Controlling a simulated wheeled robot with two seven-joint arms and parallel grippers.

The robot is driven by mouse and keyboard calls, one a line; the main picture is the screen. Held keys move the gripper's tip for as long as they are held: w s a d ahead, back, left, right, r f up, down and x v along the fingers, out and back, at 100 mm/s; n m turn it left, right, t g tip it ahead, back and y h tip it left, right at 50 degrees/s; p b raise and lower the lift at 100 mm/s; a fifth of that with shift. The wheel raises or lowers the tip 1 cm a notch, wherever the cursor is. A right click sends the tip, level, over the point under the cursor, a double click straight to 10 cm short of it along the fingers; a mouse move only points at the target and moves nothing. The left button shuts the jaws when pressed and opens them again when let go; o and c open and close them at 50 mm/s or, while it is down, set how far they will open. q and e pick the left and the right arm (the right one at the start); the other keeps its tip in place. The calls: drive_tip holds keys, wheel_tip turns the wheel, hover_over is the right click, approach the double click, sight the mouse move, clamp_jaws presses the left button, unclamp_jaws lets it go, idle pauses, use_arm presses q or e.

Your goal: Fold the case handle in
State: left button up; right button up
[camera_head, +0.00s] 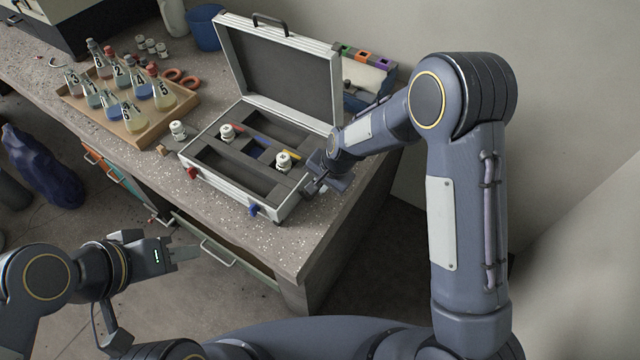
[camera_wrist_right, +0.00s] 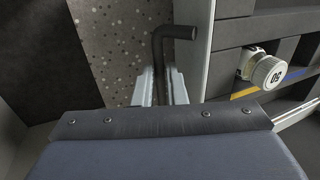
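The open silver case (camera_head: 190,163) stands on the bench with its lid (camera_head: 285,80) raised. In the right wrist view the black case handle (camera_wrist_right: 178,33) sticks out from the case's side over the bench and bends down between my fingers. In the head view my right gripper (camera_head: 316,186) is at the case's right side and hides this handle. In the right wrist view my right gripper (camera_wrist_right: 161,88) has its fingers close on both sides of the bar. My left gripper (camera_head: 186,255) is empty, off the bench's front; its finger gap is unclear.
White-capped vials (camera_head: 283,160) stand in the case. A wooden tray (camera_head: 150,138) of several flasks is at its left. A bin with coloured tabs (camera_head: 365,85) is behind the lid. Another black handle (camera_head: 270,20) tops the lid. Bare bench lies along the front edge.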

clamp_jaws()
drive_tip(key=f+t+y+b, duration=0.1)
drive_tip(key=b, duration=0.5)
drive_tip(key=t+y+b, duration=0.1)
drive_tip(key=y+b, duration=0.1)
drive_tip(key=b, duration=0.5)
drive_tip(key=shift+w+a+f, duration=0.1)
drive_tip(key=shift+f, duration=0.25)
drive_tip(key=shift+r+t+b, duration=0.2)
drive_tip(key=shift+t+b, duration=0.1)
drive_tip(key=shift+b, duration=0.1)
drive_tip(key=shift+y, duration=0.3)
drive_tip(key=o, duration=0.5)
unclamp_jaws()
drive_tip(key=shift+r, duration=0.1)
drive_tip(key=shift+r, duration=0.1)
